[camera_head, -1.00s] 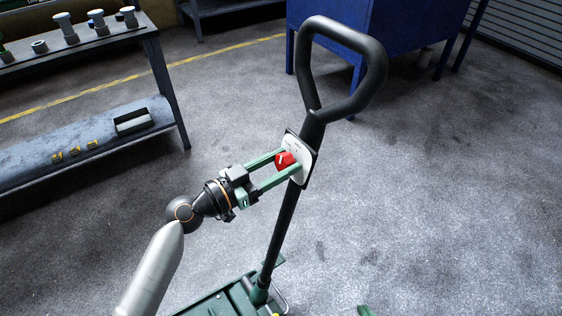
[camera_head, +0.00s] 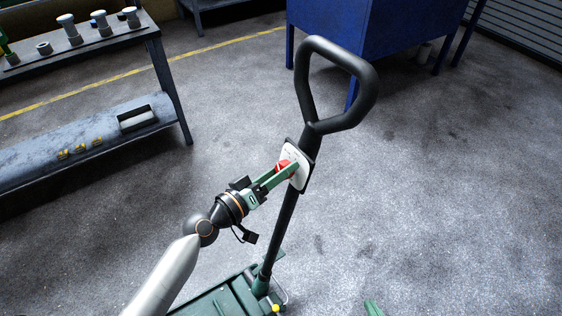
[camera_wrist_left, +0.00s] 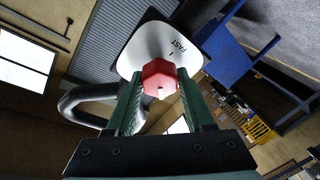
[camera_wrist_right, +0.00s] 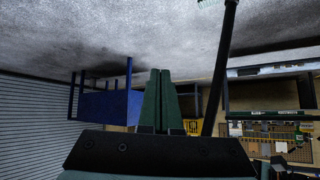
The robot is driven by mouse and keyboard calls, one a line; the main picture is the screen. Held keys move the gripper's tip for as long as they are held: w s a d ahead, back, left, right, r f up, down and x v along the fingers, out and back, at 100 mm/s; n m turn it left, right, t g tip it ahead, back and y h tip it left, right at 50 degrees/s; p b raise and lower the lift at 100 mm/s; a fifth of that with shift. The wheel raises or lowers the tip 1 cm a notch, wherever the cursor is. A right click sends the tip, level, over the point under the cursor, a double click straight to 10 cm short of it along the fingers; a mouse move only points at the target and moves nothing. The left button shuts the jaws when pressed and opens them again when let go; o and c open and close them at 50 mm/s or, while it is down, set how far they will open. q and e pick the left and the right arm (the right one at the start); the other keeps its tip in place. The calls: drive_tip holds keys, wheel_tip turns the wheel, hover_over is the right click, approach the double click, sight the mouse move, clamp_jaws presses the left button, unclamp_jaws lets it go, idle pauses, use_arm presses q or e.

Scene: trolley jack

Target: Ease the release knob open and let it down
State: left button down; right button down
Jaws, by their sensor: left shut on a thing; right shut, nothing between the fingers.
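The red release knob (camera_head: 282,165) sits on a white dial plate (camera_head: 297,172) on the black jack handle (camera_head: 285,225). My left gripper (camera_head: 284,170) is shut on the knob, one finger on each side. In the left wrist view the faceted knob (camera_wrist_left: 160,76) is between the fingertips, with a white mark on its lower part. The plate (camera_wrist_left: 150,45) there shows the word "FAST" and a short tick. The green jack body (camera_head: 225,300) is partly cut off below. My right gripper (camera_wrist_right: 158,78) is shut and empty; only a green tip (camera_head: 372,308) shows in the head view.
The handle's black loop grip (camera_head: 372,90) rises above the plate. A grey workbench (camera_head: 150,40) with several fittings stands at the left, and a blue cabinet (camera_head: 400,40) behind. The concrete floor (camera_head: 450,190) to the right is clear.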

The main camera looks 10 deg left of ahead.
use_arm(q)
drive_tip(key=shift+r+n+p, duration=0.15)
drive_tip(key=shift+n+p, duration=0.45)
drive_tip(key=shift+n, duration=0.2)
use_arm(e)
drive_tip(key=shift+s+d+r, duration=0.5)
drive_tip(key=shift+d, duration=0.05)
use_arm(q)
drive_tip(key=shift+n, duration=0.4)
drive_tip(key=shift+c, duration=1.4)
unclamp_jaws()
drive_tip(key=shift+y, duration=0.3)
use_arm(e)
drive_tip(key=shift+r, duration=0.1)
use_arm(q)
drive_tip(key=b+v, duration=0.2)
drive_tip(key=v, duration=1)
drive_tip(key=shift+s+a, duration=0.15)
drive_tip(key=shift+s, duration=0.05)
use_arm(e)
drive_tip(key=shift+w+a+f, duration=0.55)
drive_tip(key=shift+a+f, duration=0.2)
drive_tip(key=shift+a, duration=0.05)
